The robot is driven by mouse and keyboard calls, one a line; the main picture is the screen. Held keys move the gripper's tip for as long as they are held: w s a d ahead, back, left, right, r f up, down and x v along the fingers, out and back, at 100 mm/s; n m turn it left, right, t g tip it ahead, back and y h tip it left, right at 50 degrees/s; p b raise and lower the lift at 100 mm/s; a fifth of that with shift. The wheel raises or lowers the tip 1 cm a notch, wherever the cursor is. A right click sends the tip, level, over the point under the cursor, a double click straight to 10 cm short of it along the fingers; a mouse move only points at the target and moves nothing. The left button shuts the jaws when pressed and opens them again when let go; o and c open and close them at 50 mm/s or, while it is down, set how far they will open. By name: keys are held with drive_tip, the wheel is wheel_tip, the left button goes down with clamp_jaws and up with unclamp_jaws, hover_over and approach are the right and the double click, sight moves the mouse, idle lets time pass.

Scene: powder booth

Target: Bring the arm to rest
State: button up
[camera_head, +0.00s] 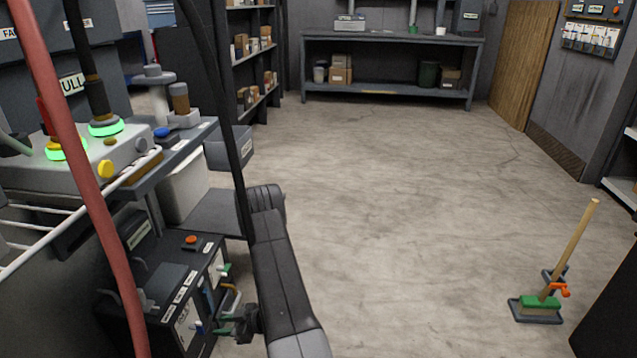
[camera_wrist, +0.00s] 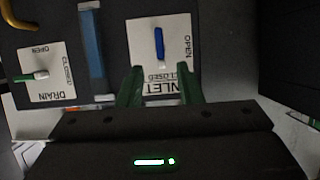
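My gripper (camera_wrist: 160,82) shows in the wrist view with its two green fingers spread apart and nothing between them. It faces the white inlet plate (camera_wrist: 143,28), whose blue handle (camera_wrist: 159,43) stands upright in the picture just beyond the fingertips. I see no contact with the handle. In the head view my arm reaches down the middle, and my gripper (camera_head: 226,328) is low beside the front of a dark cabinet (camera_head: 137,290). The fingers cover part of the inlet label.
The drain plate (camera_wrist: 52,70) has a green handle (camera_wrist: 32,76) lying sideways. A blue tube (camera_wrist: 92,50) runs between the plates. A red hose (camera_head: 75,150) hangs at the left. A broom (camera_head: 570,250) stands at the right. The concrete floor (camera_head: 400,160) is mostly clear.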

sight(203, 328)
drive_tip(key=b+x, duration=0.3)
drive_tip(key=x, duration=0.6)
drive_tip(key=shift+a+f, duration=0.1)
drive_tip(key=shift+a, duration=0.2)
drive_tip(key=shift+d, duration=0.15)
